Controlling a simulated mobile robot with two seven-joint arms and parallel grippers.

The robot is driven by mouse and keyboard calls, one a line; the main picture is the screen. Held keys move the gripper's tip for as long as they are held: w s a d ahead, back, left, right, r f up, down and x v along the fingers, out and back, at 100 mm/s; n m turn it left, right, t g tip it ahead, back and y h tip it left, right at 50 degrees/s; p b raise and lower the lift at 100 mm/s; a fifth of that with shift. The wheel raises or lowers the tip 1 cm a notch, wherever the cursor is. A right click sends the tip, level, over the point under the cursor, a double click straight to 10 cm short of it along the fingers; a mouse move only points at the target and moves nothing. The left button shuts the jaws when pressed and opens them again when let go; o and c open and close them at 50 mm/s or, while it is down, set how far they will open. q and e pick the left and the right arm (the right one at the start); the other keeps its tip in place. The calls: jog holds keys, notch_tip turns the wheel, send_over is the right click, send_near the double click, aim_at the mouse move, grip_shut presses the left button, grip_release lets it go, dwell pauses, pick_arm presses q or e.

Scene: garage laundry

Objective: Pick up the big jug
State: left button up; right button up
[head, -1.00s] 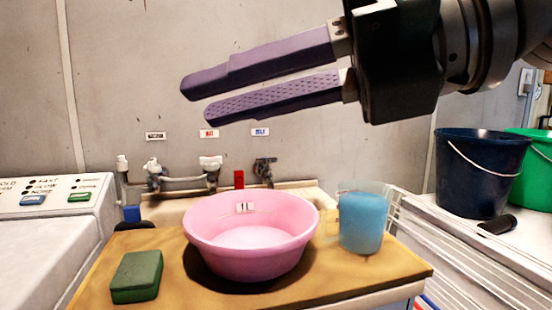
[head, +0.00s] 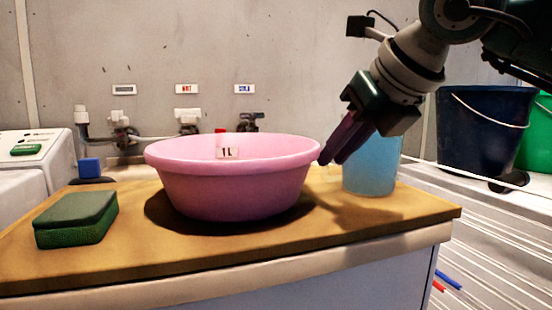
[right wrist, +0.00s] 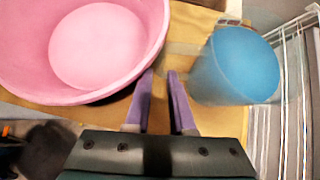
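The big jug (head: 372,172) is a clear jug filled with blue. It stands upright at the right end of the wooden top, partly hidden behind my right gripper (head: 332,160). Its pale handle faces left, towards the pink basin. In the right wrist view the jug (right wrist: 238,65) is at the right, and its handle (right wrist: 184,48) is just ahead of the fingertips. The purple fingers of my right gripper (right wrist: 160,76) are apart with nothing between them, pointing down between basin and jug. My left gripper is not in view.
A pink basin (head: 235,188) labelled 1L stands close left of my right gripper. A green sponge (head: 76,218) lies on the wooden top (head: 290,232) at the left. A dark blue bucket (head: 482,135) and a green bucket (head: 538,135) stand at the right. Taps line the wall.

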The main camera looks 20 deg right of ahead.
aim_at(325, 172)
jog(key=x, duration=0.4)
jog(key=shift+w, duration=0.1)
grip_shut()
jog(key=shift+r, duration=0.1)
dwell(1.1)
jog(key=shift+r, duration=0.1)
